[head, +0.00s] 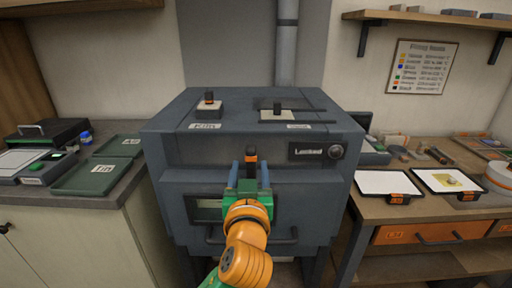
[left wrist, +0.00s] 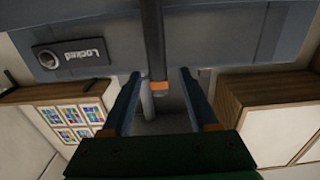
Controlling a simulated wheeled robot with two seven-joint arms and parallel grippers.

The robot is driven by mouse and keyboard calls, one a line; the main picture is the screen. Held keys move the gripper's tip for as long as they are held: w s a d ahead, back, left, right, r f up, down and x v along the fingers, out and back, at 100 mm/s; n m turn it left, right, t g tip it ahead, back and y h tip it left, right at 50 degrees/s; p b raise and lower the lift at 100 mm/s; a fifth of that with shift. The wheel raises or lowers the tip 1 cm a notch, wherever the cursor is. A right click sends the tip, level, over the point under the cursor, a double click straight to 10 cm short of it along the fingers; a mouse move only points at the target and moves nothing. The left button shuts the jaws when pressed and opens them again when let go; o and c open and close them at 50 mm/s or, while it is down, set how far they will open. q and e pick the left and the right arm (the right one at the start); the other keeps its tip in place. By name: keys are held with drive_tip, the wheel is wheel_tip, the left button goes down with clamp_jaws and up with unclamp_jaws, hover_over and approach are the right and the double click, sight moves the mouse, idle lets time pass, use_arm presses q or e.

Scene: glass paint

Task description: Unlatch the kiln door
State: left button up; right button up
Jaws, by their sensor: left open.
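The dark grey kiln (head: 180,160) stands in the middle of the head view, its front door shut. A small plate reading "Locked" (head: 318,151) is on its front at upper right, and it also shows upside down in the left wrist view (left wrist: 72,54). A dark latch lever (head: 251,154) with an orange band stands at the kiln's front. My left gripper (head: 249,172) is open in front of it. In the left wrist view the lever's orange tip (left wrist: 158,87) lies between the two fingers, with gaps on both sides. My right gripper is not in view.
Two knobs on plates (head: 208,106) (head: 278,112) sit on the kiln top. A bar handle (head: 275,238) crosses the lower door. Left is a counter with green trays (head: 92,178); right is a workbench with white sheets (head: 388,183). A pipe (head: 287,50) rises behind.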

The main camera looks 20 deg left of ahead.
use_arm(q)
drive_tip(key=p+x, duration=0.1)
drive_tip(key=x, duration=0.1)
drive_tip(key=p+x, duration=0.1)
drive_tip(key=x, duration=0.2)
drive_tip(key=shift+w+d+r, duration=0.1)
drive_tip(key=shift+w+r, duration=0.15)
drive_tip(key=shift+w, duration=0.35)
drive_tip(key=shift+w+a+f, duration=0.2)
drive_tip(key=shift+w+f, duration=0.05)
clamp_jaws()
idle(0.6)
